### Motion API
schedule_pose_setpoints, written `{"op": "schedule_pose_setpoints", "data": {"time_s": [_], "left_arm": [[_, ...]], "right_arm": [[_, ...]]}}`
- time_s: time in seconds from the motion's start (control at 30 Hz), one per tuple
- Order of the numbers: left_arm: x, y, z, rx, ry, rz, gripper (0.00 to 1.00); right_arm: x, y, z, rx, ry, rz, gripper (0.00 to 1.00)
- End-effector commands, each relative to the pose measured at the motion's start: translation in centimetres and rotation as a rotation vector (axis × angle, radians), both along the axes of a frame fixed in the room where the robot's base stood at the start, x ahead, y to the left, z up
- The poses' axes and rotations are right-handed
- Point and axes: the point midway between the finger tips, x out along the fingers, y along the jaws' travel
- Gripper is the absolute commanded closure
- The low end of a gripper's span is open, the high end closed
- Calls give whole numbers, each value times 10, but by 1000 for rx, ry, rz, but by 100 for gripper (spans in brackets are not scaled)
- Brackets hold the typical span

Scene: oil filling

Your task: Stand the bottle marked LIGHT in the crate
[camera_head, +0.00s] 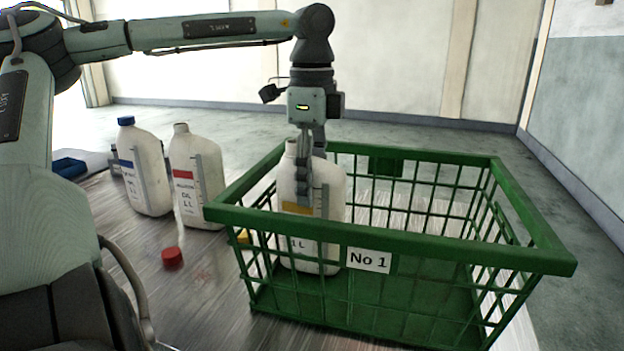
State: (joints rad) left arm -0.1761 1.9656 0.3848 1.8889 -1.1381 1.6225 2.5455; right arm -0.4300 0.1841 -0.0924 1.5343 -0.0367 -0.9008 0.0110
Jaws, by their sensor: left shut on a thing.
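A white bottle with a yellow label band (334,200) is upright inside the left end of the green crate (465,252), which bears a "No 1" tag. Only "1 L" of its lower text is readable, so I cannot read the word LIGHT on it. Its neck has no visible cap. My left gripper (314,192) comes down from above and is shut on this bottle at its upper part. The crate's front rim and bars cover part of the bottle. I cannot tell whether its base touches the crate floor. My right gripper is not in view.
Left of the crate stand a white bottle with a red label (205,207) and a blue-capped white bottle (150,185). A loose red cap (172,258) lies on the table in front. A yellow cap (243,237) shows by the crate's left side. The crate's right part is empty.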

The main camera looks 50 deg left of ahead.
Motion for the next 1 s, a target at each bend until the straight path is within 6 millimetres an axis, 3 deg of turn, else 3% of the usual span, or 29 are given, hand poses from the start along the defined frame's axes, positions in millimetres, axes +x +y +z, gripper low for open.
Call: {"op": "schedule_pose_setpoints", "data": {"time_s": [0.07, 0.1, 0.27, 0.67, 0.83, 1.0], "left_arm": [[0, 0, -1, 0, 0, 0, 84], [0, 0, -1, 0, 0, 0, 45], [0, 0, 0, 0, 0, 0, 27], [0, 0, 5, 2, -1, 0, 27], [1, 0, 34, 4, -5, 2, 27], [1, 1, 73, 4, -3, 2, 27]], "right_arm": [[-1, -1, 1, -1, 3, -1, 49], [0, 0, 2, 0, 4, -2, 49], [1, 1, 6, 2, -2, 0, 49], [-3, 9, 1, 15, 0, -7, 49], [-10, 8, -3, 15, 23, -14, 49], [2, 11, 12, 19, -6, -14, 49]]}}
